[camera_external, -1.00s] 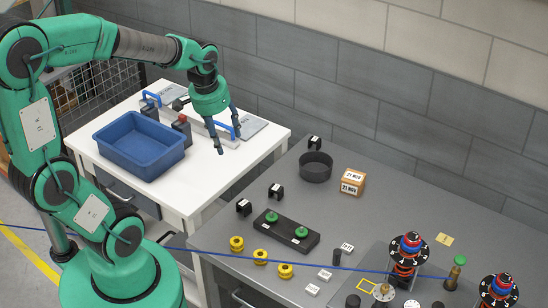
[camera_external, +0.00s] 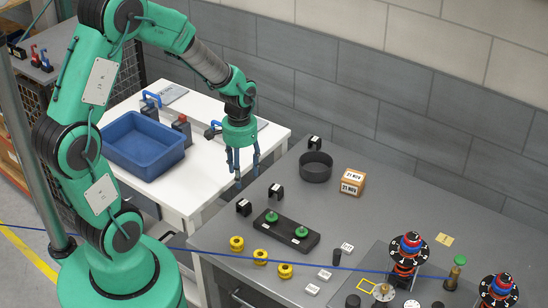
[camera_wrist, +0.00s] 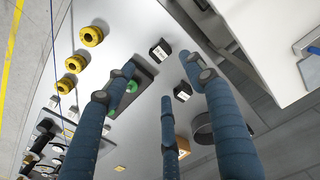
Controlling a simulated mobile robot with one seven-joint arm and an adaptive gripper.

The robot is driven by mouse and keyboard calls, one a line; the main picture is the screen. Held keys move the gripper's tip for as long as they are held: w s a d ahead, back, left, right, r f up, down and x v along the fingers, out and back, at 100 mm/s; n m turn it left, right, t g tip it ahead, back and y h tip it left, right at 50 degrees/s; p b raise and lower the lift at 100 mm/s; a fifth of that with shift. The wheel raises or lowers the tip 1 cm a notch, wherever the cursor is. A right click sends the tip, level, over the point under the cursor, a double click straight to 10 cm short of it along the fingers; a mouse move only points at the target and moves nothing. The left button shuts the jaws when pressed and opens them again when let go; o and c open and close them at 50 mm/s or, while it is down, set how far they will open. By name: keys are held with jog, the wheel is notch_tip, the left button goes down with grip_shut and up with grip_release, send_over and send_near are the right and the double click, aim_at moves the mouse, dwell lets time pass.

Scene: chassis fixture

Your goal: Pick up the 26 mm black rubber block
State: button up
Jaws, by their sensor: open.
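My gripper (camera_external: 241,172) has blue fingers that hang down, spread apart and empty, above the gap between the white table and the grey bench. Black blocks with white labels stand on the grey bench: a front one (camera_external: 244,207), a middle one (camera_external: 276,191) and a rear one (camera_external: 314,142) behind the round dish. The labels are too small to read, so I cannot tell which is the 26 mm block. The wrist view shows two of these blocks, one (camera_wrist: 160,49) and another (camera_wrist: 183,92), beyond and between my fingers (camera_wrist: 163,75). No finger touches either.
A dark round dish (camera_external: 316,174) and a wooden box (camera_external: 353,183) stand behind the blocks. A black holder with green knobs (camera_external: 270,226) and yellow nuts (camera_external: 237,244) lie in front. A blue bin (camera_external: 143,163) sits on the white table. Dial stands (camera_external: 409,246) are at right.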

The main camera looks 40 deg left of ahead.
aim_at(243, 203)
jog(key=shift+f+b, duration=0.6)
jog(key=shift+f, duration=3.7)
jog(key=shift+s+f+b, duration=0.1)
jog(key=shift+f+b, duration=0.4)
jog(key=shift+f, duration=2.1)
jog(key=c, duration=1.2)
